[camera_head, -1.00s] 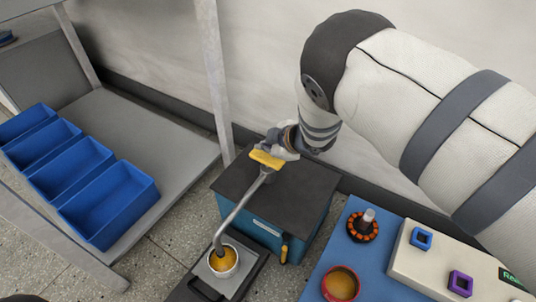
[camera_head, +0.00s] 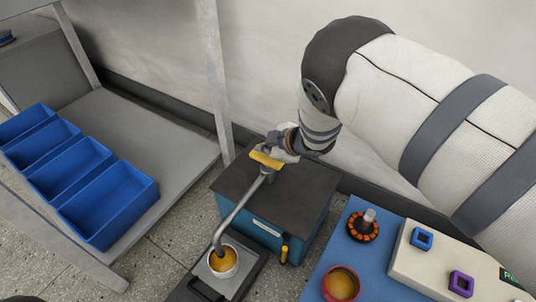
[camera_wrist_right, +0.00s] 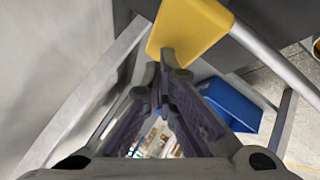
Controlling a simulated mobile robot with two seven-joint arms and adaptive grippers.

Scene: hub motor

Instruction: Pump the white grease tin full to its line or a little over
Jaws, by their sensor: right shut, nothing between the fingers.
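The white grease tin (camera_head: 223,262) stands on a small dark platform below the pump spout, with yellow-orange grease inside. Its fill line is too small to make out. The grease pump (camera_head: 238,212) has a grey curved pipe running from a yellow pump head (camera_head: 266,159) down to the tin. My right gripper (camera_head: 285,146) is at the yellow head, its fingers shut with nothing between them. In the right wrist view the shut fingers (camera_wrist_right: 168,75) point at the yellow head (camera_wrist_right: 186,30), and seem to touch or nearly touch it. My left gripper is not in view.
The pump stands on a dark-topped blue cabinet (camera_head: 310,190). A blue mat (camera_head: 318,283) at lower right holds a red tin (camera_head: 341,285), an orange-black ring part (camera_head: 363,226) and a beige box (camera_head: 435,262). Blue bins (camera_head: 110,205) line the grey shelf at left.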

